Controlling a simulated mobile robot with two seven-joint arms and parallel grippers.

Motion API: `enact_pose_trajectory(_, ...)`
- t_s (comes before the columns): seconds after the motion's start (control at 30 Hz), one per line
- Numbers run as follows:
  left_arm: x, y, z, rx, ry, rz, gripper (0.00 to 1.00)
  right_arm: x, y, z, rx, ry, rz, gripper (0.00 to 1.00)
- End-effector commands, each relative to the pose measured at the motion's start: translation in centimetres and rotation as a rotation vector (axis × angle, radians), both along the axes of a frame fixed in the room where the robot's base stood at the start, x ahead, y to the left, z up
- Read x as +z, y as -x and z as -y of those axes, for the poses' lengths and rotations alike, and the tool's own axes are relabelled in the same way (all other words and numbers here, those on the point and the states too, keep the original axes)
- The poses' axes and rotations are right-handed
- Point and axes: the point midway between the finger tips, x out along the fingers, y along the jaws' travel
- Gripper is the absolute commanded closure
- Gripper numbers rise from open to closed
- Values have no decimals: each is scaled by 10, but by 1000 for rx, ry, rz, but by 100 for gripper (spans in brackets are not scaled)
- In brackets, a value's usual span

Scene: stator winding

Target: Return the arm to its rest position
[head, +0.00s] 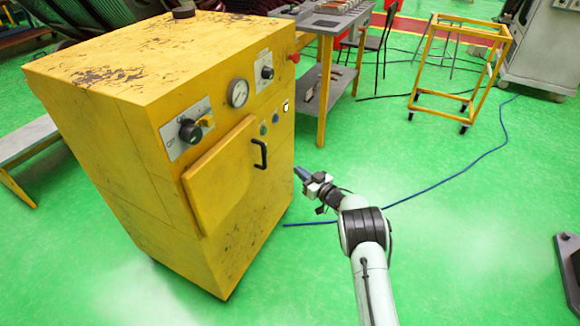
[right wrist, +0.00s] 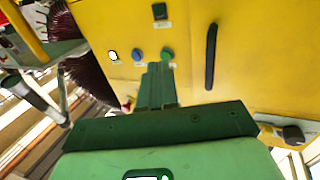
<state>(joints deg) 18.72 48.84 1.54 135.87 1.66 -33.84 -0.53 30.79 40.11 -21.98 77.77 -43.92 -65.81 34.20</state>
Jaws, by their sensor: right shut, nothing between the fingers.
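My right arm reaches in from the bottom of the head view. Its gripper (head: 302,174) is beside the right front edge of a yellow cabinet (head: 130,150), below the row of buttons. In the right wrist view the fingers (right wrist: 157,86) are together, with nothing between them, and point at the yellow front panel (right wrist: 255,70). A green button (right wrist: 167,53), a blue button (right wrist: 137,54) and a white lamp (right wrist: 113,56) show near the fingertips. I cannot tell from these views how far the tips are from the panel. My left gripper is not in view.
The cabinet carries a door with a black handle (head: 260,154), a gauge (head: 238,93) and a rotary switch (head: 190,130). A workbench (head: 325,20) stands behind it. A yellow frame cart (head: 460,70) is at the back right. A blue cable (head: 440,180) crosses the otherwise open green floor.

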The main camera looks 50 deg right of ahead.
Motion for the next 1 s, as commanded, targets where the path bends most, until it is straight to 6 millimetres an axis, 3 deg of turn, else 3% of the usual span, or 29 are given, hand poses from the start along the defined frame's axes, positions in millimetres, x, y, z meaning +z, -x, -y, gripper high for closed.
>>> enact_pose_trajectory(0.4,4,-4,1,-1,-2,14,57,-4,9,1,-3,-8,-5,100)
enact_pose_trajectory(0.47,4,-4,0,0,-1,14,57,-16,9,-4,-17,-28,-21,100)
enact_pose_trajectory(0.57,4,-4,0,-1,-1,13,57,-54,12,-23,-66,-101,-82,100)
enact_pose_trajectory(0.77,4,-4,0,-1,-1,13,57,-168,44,-107,-178,-295,-347,100)
enact_pose_trajectory(0.9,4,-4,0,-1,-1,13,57,-232,86,-183,-205,-400,-577,100)
enact_pose_trajectory(1.0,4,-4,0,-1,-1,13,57,-265,126,-239,-199,-457,-752,100)
